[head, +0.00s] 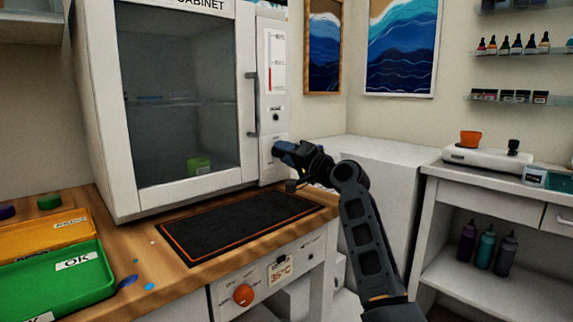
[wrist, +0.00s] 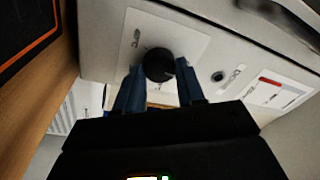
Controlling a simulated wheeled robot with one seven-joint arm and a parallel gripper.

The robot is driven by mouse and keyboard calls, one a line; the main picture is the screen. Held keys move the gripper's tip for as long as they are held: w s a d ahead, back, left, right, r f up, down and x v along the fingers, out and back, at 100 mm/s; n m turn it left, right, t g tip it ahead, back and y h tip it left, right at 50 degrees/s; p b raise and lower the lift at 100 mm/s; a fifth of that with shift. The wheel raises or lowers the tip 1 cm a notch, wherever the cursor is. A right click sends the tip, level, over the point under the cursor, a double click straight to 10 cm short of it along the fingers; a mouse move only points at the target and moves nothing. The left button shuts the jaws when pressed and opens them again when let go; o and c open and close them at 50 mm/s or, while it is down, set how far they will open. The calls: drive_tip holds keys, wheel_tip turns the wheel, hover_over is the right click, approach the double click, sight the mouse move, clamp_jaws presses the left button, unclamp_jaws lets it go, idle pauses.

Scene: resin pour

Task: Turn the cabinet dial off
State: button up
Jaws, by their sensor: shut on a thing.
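The white cabinet (head: 104,120) stands on the wooden bench with its glass door closed. Its control panel runs down the right side of the front. The dark round dial (wrist: 158,65) shows in the wrist view, on a pale plate low on that panel. My gripper (wrist: 160,82) has its two blue fingers on either side of the dial and is shut on it. In the head view my gripper (head: 280,150) reaches the lower panel from the right and hides the dial. The dial's pointer and setting cannot be read.
A black mat (head: 240,226) with an orange edge lies before the cabinet. An orange knob (head: 244,295) is on the bench front. Green (head: 60,284) and yellow trays sit at left. A small dark button (wrist: 217,77) is beside the dial. A white block (head: 375,165) stands behind my arm.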

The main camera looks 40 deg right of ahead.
drive_tip(key=shift+f+n+b, duration=0.1)
drive_tip(key=shift+n+b, duration=0.2)
drive_tip(key=shift+n, duration=0.2)
drive_tip(key=o, duration=1)
drive_tip(key=shift+o, duration=0.2)
drive_tip(key=shift+s, duration=0.1)
drive_tip(key=s, duration=0.7)
drive_tip(key=shift+s+f+p, duration=0.3)
drive_tip(key=shift+f+p, duration=0.05)
